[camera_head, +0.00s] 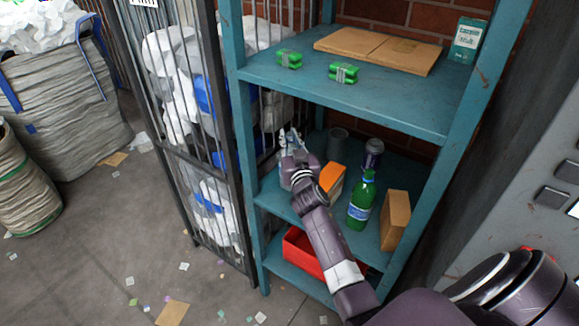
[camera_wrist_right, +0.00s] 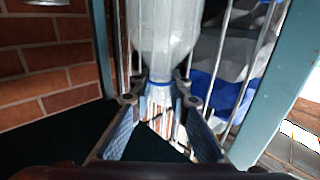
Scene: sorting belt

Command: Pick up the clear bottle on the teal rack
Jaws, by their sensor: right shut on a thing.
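The teal rack (camera_head: 385,108) stands in the middle of the head view, with a top shelf and lower shelves. My right gripper (camera_head: 291,150) reaches in over the left part of its middle shelf. In the right wrist view, my right gripper (camera_wrist_right: 160,103) is shut on the clear bottle (camera_wrist_right: 163,30), with its fingers on either side of the narrow blue-marked part. The bottle's wide translucent body extends beyond the fingertips. In the head view, only a small pale and blue part of the bottle (camera_head: 290,136) shows past the gripper. My left gripper is not in view.
A red bin (camera_head: 302,252) sits below. Cage bars (camera_head: 207,165) border the rack's left side.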

